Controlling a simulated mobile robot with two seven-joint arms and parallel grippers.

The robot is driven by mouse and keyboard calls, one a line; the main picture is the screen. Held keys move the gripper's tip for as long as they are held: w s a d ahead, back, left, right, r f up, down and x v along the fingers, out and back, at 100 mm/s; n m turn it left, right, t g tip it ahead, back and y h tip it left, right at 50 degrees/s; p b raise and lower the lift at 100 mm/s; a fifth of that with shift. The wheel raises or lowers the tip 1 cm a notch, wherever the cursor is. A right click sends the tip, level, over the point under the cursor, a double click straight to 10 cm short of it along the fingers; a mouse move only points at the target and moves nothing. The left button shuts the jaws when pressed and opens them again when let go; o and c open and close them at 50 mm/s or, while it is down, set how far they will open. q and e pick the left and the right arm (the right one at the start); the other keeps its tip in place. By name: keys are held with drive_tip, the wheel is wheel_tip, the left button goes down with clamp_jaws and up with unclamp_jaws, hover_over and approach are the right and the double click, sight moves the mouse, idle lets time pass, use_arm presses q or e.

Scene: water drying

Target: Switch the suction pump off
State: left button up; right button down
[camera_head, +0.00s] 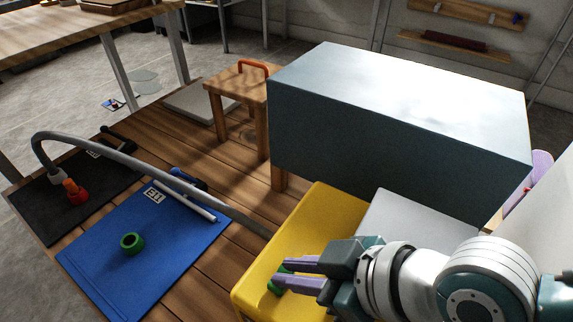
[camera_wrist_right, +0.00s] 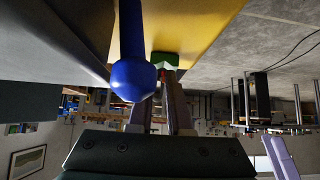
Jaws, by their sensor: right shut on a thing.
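A yellow housing (camera_head: 322,222) stands at the front centre; I cannot tell for certain that it is the suction pump. A grey hose (camera_head: 110,152) runs from the left towards its left side. My right gripper (camera_head: 276,275) reaches in from the right, low over the yellow top. Its lilac fingers are shut on a small green part (camera_head: 274,287), mostly hidden by them. The green part (camera_wrist_right: 166,59) also shows between the fingertips in the right wrist view, against the yellow surface. A blue ball-ended lever (camera_wrist_right: 133,78) stands close beside the fingers there. My left gripper is not in view.
A large grey-blue box (camera_head: 390,150) stands behind the yellow housing. A blue mat (camera_head: 165,265) with a green ring (camera_head: 132,243) and a black mat (camera_head: 50,215) with a red-orange fitting (camera_head: 76,191) lie on the wooden boards at left. A wooden stool (camera_head: 240,83) stands behind.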

drive_tip(key=shift+d+r+p, duration=0.1)
drive_tip(key=shift+r+p, duration=0.7)
drive_tip(key=shift+p, duration=0.45)
drive_tip(key=r+p, duration=0.3)
drive_tip(key=shift+s+d+r, duration=0.15)
drive_tip(key=shift+d+r, duration=0.1)
drive_tip(key=shift+d, duration=0.05)
drive_tip(key=p+v, duration=0.2)
drive_tip(key=v, duration=0.6)
drive_tip(key=shift+s+d+r+p, duration=0.2)
drive_tip(key=shift+d+p, duration=0.05)
drive_tip(key=shift+p, duration=0.05)
